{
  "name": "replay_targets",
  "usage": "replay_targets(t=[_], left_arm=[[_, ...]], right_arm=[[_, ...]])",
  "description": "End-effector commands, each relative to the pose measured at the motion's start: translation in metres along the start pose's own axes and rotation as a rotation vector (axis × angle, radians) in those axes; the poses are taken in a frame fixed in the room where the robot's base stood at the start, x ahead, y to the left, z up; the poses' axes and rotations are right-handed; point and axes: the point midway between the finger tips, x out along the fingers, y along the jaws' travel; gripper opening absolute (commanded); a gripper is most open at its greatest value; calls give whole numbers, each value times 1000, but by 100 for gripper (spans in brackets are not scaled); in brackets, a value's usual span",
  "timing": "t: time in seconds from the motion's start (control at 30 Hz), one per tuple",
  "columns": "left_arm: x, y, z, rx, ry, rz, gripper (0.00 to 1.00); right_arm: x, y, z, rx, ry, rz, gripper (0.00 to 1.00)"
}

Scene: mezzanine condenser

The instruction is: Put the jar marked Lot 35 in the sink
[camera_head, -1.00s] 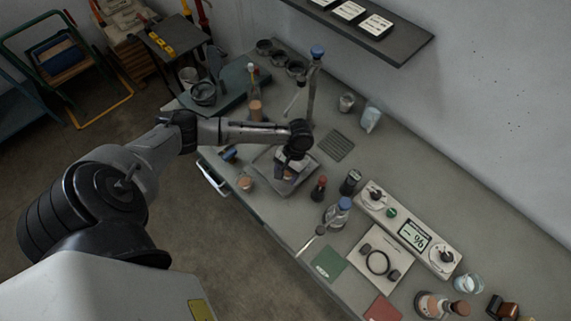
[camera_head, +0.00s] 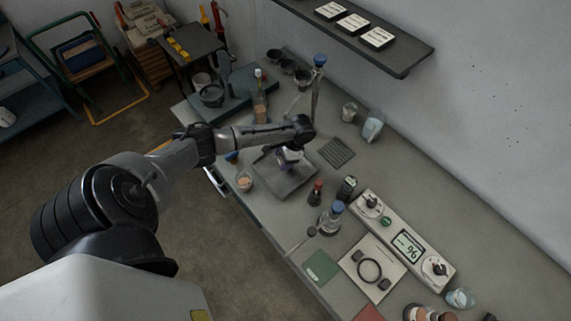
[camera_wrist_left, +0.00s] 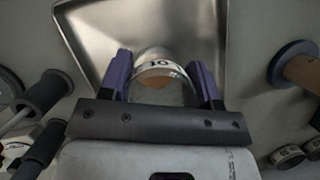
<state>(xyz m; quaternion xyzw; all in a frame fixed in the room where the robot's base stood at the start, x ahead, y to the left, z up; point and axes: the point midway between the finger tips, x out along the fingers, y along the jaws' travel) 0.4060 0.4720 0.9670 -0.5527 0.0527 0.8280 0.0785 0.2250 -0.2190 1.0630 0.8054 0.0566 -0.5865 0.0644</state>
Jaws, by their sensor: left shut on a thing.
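My left gripper (camera_head: 289,158) is shut on a small clear jar (camera_wrist_left: 158,76), one purple finger on each side of it. The jar has a white band with dark print, upside down in the wrist view; only part of it shows, and I cannot read a lot number. Orange-brown contents show inside. The sink (camera_head: 289,187) is a square grey metal basin set in the bench. In the left wrist view its rim and sloping walls (camera_wrist_left: 95,25) lie beyond and around the jar. The jar is over the sink; I cannot tell whether it touches the bottom. My right gripper is out of view.
An orange-filled jar (camera_head: 243,182) stands left of the sink. A red-capped bottle (camera_head: 316,192), a dark jar (camera_head: 346,188) and a blue-capped flask (camera_head: 330,217) stand to its right. A tall blue-topped stand (camera_head: 317,85) and a flat grate (camera_head: 337,152) are behind.

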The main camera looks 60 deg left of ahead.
Motion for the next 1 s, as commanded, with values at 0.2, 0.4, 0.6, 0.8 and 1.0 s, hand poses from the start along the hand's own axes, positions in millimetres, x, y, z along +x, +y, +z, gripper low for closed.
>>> replay_targets(t=[0.2, 0.4, 0.6, 0.8, 1.0], left_arm=[[18, 0, -8, 0, 1, -1, 28], [19, 0, -8, 0, 1, -1, 28], [22, 0, -9, -1, 0, -1, 28], [21, 0, -9, -1, 0, -1, 75], [21, 0, -9, -1, 0, -1, 82]], right_arm=[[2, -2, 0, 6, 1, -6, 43], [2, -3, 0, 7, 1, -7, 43], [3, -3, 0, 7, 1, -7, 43], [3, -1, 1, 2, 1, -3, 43], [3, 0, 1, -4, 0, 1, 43]])
